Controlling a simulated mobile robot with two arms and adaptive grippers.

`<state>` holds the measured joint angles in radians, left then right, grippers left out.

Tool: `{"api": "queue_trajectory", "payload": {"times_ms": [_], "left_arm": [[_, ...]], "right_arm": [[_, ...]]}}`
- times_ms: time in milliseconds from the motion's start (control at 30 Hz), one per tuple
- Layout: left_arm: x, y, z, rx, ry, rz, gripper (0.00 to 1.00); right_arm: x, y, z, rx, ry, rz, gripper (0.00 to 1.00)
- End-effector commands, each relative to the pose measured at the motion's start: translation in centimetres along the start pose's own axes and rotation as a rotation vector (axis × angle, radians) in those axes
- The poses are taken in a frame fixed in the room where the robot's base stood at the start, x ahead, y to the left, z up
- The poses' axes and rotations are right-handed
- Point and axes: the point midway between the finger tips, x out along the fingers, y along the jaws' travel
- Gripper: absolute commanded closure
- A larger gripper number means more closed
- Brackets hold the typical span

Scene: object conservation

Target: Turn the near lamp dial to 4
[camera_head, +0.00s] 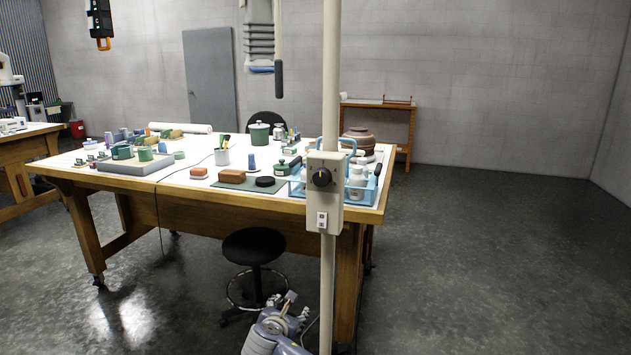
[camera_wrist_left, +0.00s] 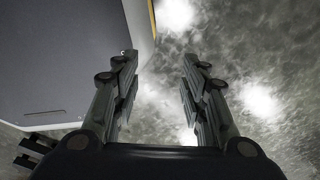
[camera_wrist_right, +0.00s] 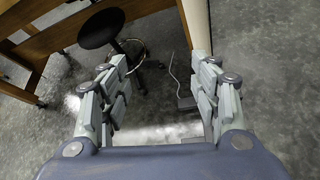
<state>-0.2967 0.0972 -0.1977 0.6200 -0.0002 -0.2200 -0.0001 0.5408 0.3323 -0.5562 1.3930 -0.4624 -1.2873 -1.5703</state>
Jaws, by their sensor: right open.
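The lamp dial (camera_head: 322,177) is a round black knob on a beige box (camera_head: 330,208) fixed to a pale upright pole (camera_head: 327,265). Its marks are too small to read. My right gripper (camera_head: 289,307) is low in the head view, below and left of the dial, and apart from it. In the right wrist view the right gripper (camera_wrist_right: 159,75) is open and empty, with the pole (camera_wrist_right: 196,22) just beyond its right finger. My left gripper (camera_wrist_left: 160,72) is open and empty over bare floor; it is out of the head view.
A black stool (camera_head: 252,246) stands left of the pole, also in the right wrist view (camera_wrist_right: 101,28). The floor on the right (camera_head: 490,260) is clear.

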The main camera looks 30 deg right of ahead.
Motion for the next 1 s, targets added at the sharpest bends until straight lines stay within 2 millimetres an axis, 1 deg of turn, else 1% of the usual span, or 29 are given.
{"api": "queue_trajectory", "payload": {"times_ms": [33, 67, 100, 167, 200, 300, 400, 433, 500, 567, 667, 800, 1000], "left_arm": [[-0.1, 0.5, 0.1, -0.001, -0.002, 0.006, 0.60], [-0.1, 0.7, 0.1, -0.001, -0.002, 0.008, 0.60], [-0.1, 0.9, 0.2, -0.001, -0.003, 0.011, 0.60], [-0.1, 1.4, 0.2, -0.001, -0.003, 0.016, 0.60], [-0.1, 1.7, 0.2, -0.001, -0.003, 0.020, 0.60], [-0.1, 2.4, 0.2, -0.002, -0.003, 0.028, 0.60], [-0.1, 2.7, 0.2, -0.003, -0.003, 0.031, 0.60], [-0.1, 2.6, 0.2, -0.003, -0.003, 0.031, 0.60], [-0.2, 2.5, 0.2, -0.003, -0.004, 0.029, 0.60], [-0.3, 2.3, 0.2, -0.003, -0.004, 0.026, 0.60], [-0.5, 1.7, 0.3, -0.004, -0.005, 0.020, 0.60], [-1.0, 1.1, 0.2, -0.006, -0.004, 0.013, 0.60], [-1.5, 1.0, 0.0, -0.007, -0.002, 0.012, 0.60]], "right_arm": [[-2.3, 2.6, 6.2, -0.084, -0.107, 0.012, 0.43], [-3.8, 3.6, 9.2, -0.136, -0.162, 0.005, 0.43], [-5.8, 4.5, 12.8, -0.199, -0.230, -0.011, 0.43], [-8.8, 5.5, 17.4, -0.276, -0.316, -0.043, 0.43], [-10.7, 5.8, 20.0, -0.319, -0.364, -0.067, 0.43], [-14.6, 5.9, 24.6, -0.392, -0.447, -0.126, 0.43], [-17.0, 5.7, 27.1, -0.434, -0.491, -0.168, 0.43], [-17.5, 5.6, 27.5, -0.442, -0.498, -0.176, 0.43], [-17.9, 5.4, 28.2, -0.453, -0.507, -0.191, 0.43], [-17.7, 5.3, 28.7, -0.458, -0.510, -0.197, 0.43], [-16.6, 5.2, 29.4, -0.459, -0.510, -0.200, 0.43], [-14.3, 5.0, 30.8, -0.459, -0.508, -0.200, 0.43], [-11.1, 4.8, 32.5, -0.458, -0.506, -0.197, 0.43]]}}
